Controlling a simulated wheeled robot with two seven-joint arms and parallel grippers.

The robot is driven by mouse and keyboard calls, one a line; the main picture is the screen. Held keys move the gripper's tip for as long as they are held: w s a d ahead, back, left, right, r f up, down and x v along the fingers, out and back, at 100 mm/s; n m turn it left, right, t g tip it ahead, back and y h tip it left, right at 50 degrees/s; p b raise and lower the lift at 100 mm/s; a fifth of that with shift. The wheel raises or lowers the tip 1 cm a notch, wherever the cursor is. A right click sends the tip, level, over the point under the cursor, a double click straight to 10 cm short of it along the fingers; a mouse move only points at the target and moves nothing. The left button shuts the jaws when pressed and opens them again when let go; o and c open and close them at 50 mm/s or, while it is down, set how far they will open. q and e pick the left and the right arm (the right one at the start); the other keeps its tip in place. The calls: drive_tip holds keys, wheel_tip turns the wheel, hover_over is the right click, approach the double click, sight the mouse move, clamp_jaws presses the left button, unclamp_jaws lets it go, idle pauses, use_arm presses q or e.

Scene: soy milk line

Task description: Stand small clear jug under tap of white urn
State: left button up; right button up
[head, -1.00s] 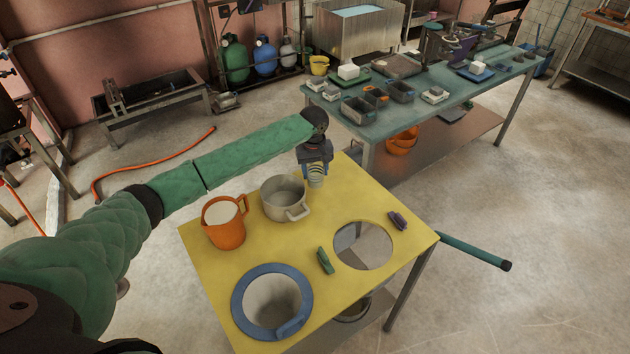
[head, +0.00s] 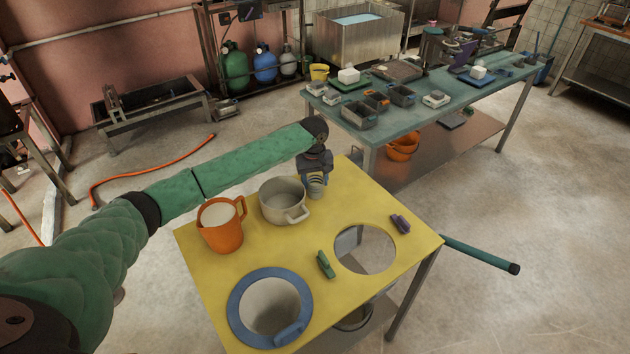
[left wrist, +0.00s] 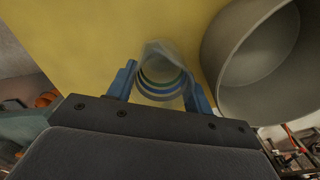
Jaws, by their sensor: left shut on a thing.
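My left gripper (head: 314,176) has blue fingers and is shut on a small clear jug (head: 317,188). It holds the jug over the far corner of the yellow table, beside the grey pot. In the left wrist view the jug (left wrist: 160,84) sits between the fingers (left wrist: 161,76), with blue and greenish bands around it. I cannot tell whether its base touches the table. No tap shows, and I cannot identify a white urn for sure. A white-walled vessel with a blue rim (head: 236,318) is at the table's near left. My right gripper is out of view.
The yellow table (head: 206,278) also carries an orange jug (head: 220,232), a grey pot (head: 284,203), a green object (head: 325,264) and a purple object (head: 400,223). It has a round hole at the right. A teal bench (head: 425,118) with several trays stands behind.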

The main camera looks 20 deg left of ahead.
use_arm(q)
drive_tip(key=o, duration=0.7)
